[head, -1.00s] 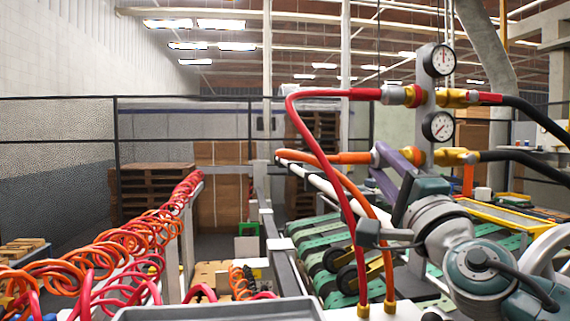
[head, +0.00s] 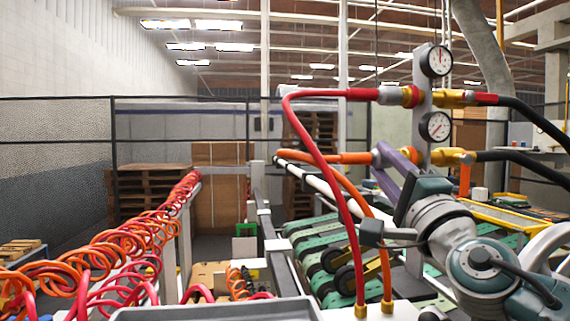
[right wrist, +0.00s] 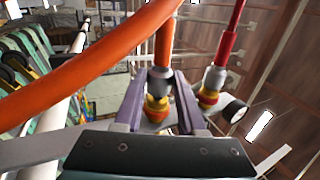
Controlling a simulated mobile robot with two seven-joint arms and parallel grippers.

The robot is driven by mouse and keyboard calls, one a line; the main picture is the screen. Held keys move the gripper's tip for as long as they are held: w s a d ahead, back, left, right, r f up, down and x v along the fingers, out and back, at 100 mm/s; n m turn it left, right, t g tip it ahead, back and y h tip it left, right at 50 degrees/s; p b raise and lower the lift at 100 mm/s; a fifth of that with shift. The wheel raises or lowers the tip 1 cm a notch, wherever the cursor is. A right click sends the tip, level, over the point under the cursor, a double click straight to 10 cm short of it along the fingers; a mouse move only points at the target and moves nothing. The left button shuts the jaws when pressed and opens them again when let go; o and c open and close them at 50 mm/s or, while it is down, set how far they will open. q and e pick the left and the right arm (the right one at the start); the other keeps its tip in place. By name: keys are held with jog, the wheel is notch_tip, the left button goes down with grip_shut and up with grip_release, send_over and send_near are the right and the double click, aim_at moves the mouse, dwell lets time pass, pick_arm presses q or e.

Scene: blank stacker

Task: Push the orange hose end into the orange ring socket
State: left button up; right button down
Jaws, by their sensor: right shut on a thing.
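The orange hose (head: 345,157) ends in a grey collar (right wrist: 160,80), held between the purple fingers of my right gripper (right wrist: 160,98). The gripper is shut on this hose end; it also shows in the head view (head: 388,156). The orange ring socket (right wrist: 157,113) is a yellow and orange fitting on the grey post, in line with the hose end. The collar meets the socket's mouth in the right wrist view. The fingers partly hide the joint, so I cannot tell how deep it sits. My left gripper is not in view.
Above, a red hose (head: 325,95) runs into its own fitting (head: 411,96) on the gauge post (head: 425,75). Two gauges (head: 436,126) sit on the post. Coiled red and orange hoses (head: 120,245) fill the left side. Green conveyor slats (head: 310,240) lie below.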

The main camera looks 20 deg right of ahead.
jog(key=shift+s+d, duration=0.15)
jog(key=shift+d, duration=0.4)
dwell(0.9)
jog(key=shift+c, duration=2)
grip_release()
jog(key=shift+c, duration=1)
jog(key=shift+v, duration=2.65)
jog(key=shift+f+b+v, duration=0.2)
jog(key=shift+b+v, duration=0.1)
jog(key=shift+v, duration=0.95)
jog(key=shift+f+b+v, duration=0.15)
jog(key=shift+b+v, duration=0.1)
jog(key=shift+v, duration=1)
